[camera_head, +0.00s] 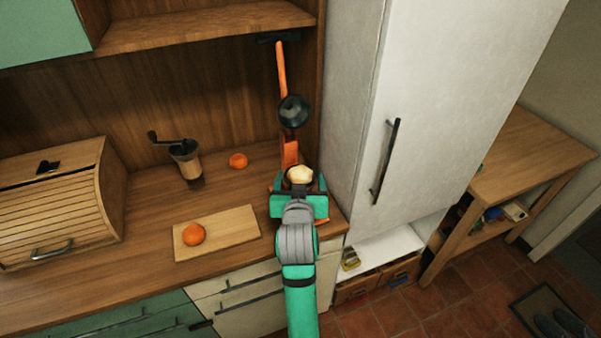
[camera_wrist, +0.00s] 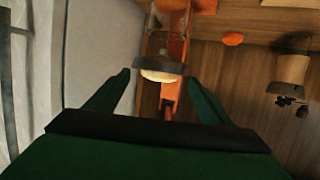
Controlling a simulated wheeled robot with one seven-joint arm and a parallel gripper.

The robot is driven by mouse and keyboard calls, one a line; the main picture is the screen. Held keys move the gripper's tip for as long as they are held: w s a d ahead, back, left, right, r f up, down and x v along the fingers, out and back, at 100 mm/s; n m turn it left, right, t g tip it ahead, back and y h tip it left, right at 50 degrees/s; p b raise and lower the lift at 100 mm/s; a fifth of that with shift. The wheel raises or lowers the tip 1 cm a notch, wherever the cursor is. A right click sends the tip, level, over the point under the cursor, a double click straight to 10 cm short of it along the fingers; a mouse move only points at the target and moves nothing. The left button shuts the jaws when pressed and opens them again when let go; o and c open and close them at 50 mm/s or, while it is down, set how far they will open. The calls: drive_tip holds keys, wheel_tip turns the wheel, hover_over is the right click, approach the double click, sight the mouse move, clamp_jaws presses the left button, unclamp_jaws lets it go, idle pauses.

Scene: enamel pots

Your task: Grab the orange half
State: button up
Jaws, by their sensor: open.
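An orange piece (camera_head: 193,234) with a rounded top rests on the cutting board (camera_head: 240,222). A second orange piece (camera_head: 238,160) sits farther back on the counter, and it also shows at the top of the wrist view (camera_wrist: 233,39). I cannot tell for sure which one is a half, as no cut face shows. My gripper (camera_head: 299,181) is open at the counter's right end, to the right of both pieces. A cream, rounded thing (camera_head: 299,174) shows by its fingertips; in the wrist view it is beyond the gap between the fingers (camera_wrist: 157,78), contact unclear.
An orange lever press (camera_head: 281,70) with a dark dome (camera_head: 293,110) stands behind my gripper. A hand grinder (camera_head: 185,158) stands left of the rear orange piece. A wooden bread box (camera_head: 55,205) fills the left. A tall white cabinet (camera_head: 365,110) closes off the right.

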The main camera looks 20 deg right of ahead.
drive_tip(key=shift+w+d+f, duration=0.15)
drive_tip(key=shift+w+d, duration=0.05)
drive_tip(key=shift+w, duration=0.3)
drive_tip(key=c, duration=1.3)
drive_tip(key=shift+o, duration=0.2)
